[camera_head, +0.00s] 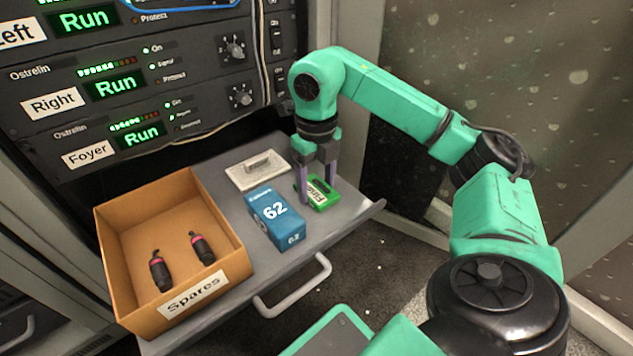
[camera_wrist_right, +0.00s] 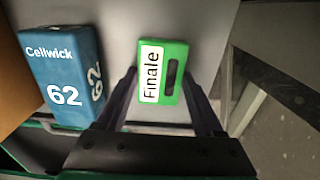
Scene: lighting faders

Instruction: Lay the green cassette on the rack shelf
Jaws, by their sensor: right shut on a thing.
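The green cassette (camera_head: 321,199) has a white label reading "Finale" and lies flat at the right end of the grey rack shelf (camera_head: 348,207). My right gripper (camera_head: 316,188) points down from above and is shut on the cassette, one finger on each side. In the right wrist view the cassette (camera_wrist_right: 174,84) sits between the two fingers (camera_wrist_right: 163,82), its label facing the camera. I cannot tell whether its underside touches the shelf or hangs just above it. My left gripper is not in view.
A blue box marked 62 (camera_head: 277,222) stands just left of the cassette. A pale flat plate with a handle (camera_head: 258,167) lies behind it. An open "Spares" carton (camera_head: 112,262) with two dark connectors fills the shelf's left. Rack units (camera_head: 120,88) rise behind; a handle (camera_head: 293,287) juts out in front.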

